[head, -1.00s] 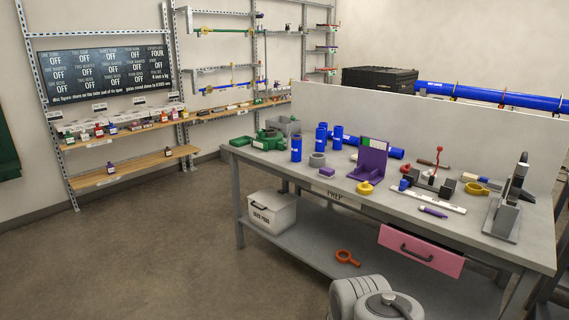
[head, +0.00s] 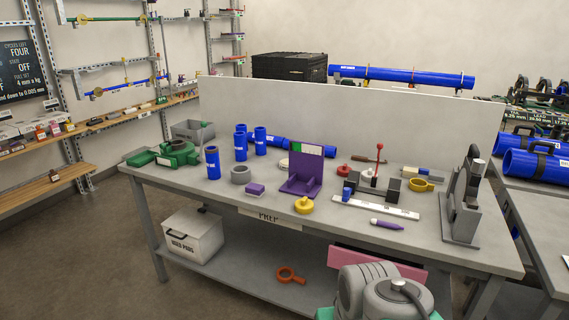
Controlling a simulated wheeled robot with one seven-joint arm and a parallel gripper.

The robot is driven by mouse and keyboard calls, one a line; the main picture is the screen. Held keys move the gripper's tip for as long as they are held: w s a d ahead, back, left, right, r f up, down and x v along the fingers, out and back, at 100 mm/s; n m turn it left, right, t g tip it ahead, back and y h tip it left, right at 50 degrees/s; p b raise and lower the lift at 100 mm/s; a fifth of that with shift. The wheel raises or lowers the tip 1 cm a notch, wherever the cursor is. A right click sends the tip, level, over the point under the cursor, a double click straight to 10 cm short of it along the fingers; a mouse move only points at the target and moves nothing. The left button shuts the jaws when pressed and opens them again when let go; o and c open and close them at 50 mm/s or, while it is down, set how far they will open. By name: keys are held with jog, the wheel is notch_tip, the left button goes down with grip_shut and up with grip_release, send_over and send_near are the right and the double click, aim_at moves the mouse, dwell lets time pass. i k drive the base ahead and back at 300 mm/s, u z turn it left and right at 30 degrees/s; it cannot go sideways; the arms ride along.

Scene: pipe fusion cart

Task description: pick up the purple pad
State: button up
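A small purple pad (head: 256,189), block-shaped with a paler top, lies on the grey PREP table (head: 150,182). It sits between a grey ring (head: 240,174) on its left and a larger upright purple stand (head: 302,178) on its right. It looks apart from both. Grey rounded links of my own arm show at the bottom right. My gripper is not in view, so its state and distance from the pad do not show.
Blue pipe pieces (head: 213,163) stand behind the pad, and a yellow knob (head: 303,205) is to its right. A white used pads box (head: 193,236) and an orange ring (head: 290,274) are on the lower shelf. A pink drawer front (head: 350,256) is partly hidden by my arm.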

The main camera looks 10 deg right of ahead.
aim_at(256, 190)
jog(key=u, duration=0.15)
jog(key=i, duration=0.4)
jog(key=u, duration=0.85)
jog(key=i, duration=1.75)
jog(key=z, duration=0.3)
